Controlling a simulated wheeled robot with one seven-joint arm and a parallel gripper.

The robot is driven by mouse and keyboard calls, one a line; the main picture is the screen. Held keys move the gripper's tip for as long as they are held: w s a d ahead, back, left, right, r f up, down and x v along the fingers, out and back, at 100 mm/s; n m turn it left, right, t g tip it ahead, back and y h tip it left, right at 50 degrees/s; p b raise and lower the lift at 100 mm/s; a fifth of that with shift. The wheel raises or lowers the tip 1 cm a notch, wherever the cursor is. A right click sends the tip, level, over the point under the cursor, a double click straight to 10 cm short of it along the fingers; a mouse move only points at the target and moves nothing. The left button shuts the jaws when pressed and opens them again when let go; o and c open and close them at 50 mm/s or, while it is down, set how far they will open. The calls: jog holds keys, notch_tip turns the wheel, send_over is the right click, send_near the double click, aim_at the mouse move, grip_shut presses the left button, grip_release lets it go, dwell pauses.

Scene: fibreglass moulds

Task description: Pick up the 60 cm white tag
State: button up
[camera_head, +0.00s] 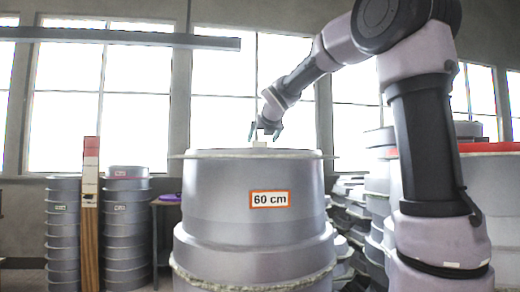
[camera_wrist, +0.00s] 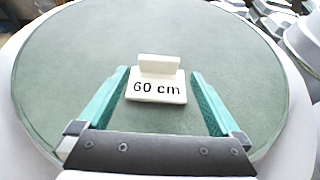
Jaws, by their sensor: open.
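The white tag (camera_wrist: 158,80) stands on the round grey-green top (camera_wrist: 75,50) of a mould stack, with "60 cm" in black on its sloping front and an upright block behind. In the head view the tag (camera_head: 259,144) shows as a small pale shape on top of the grey stack (camera_head: 215,195), which bears an orange-edged "60 cm" label (camera_head: 270,199). My gripper (camera_wrist: 158,85) is open, with one green finger on each side of the tag and a visible gap to both. In the head view my gripper (camera_head: 265,130) points down at the stack's top. Contact with the top cannot be told.
Narrower grey mould stacks (camera_head: 125,230) stand at the left beside a wooden post (camera_head: 90,210). More stacked moulds (camera_head: 350,215) stand close at the right, behind my arm. The round top is otherwise bare around the tag.

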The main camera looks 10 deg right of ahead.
aim_at(260, 143)
jog(key=shift+x, duration=2.7)
jog(key=shift+r, duration=0.15)
jog(key=c, duration=1.3)
